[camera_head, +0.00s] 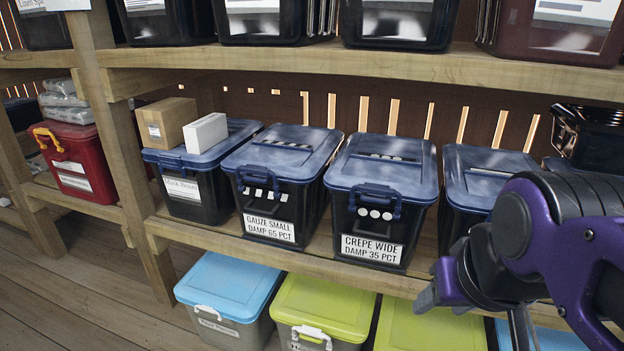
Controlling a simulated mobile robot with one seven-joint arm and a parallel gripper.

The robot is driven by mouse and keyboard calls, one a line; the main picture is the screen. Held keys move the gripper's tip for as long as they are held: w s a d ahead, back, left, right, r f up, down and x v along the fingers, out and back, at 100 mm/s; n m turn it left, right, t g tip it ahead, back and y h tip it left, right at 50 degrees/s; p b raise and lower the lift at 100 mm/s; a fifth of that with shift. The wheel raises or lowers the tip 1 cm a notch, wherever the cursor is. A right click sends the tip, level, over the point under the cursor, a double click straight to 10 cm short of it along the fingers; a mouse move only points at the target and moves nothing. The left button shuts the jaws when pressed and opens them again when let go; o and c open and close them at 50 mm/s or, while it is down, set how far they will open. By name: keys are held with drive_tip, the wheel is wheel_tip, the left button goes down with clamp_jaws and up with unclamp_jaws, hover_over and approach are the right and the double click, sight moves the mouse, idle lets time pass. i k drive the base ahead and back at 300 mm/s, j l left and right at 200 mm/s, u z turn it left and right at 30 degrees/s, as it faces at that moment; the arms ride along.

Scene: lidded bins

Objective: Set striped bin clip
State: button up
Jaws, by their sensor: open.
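The striped bin (290,205) is a black tub with a blue lid on the middle shelf, labelled "GAUZE SMALL DAMP 65 PCT". White stripes mark its front and lid top. Its blue front clip (258,176) sits at the lid's front edge above the stripes; I cannot tell whether it is fastened. To its right stands a similar bin (338,218) with white dots, labelled "CREPE WIDE DAMP 35 PCT", with its blue clip (375,192) at the front. My gripper (470,305) is open at lower right, apart from the striped bin. Its fingers are partly hidden.
A left bin (183,208) carries cardboard and white boxes (166,122). Another blue-lidded bin (486,172) is partly behind my arm. An upper shelf board (350,65) overhangs the row. Blue (228,285) and green (325,305) lidded bins stand below. Floor is clear at lower left.

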sight(252, 169)
drive_tip(key=z, duration=0.9)
drive_tip(key=u, duration=1.7)
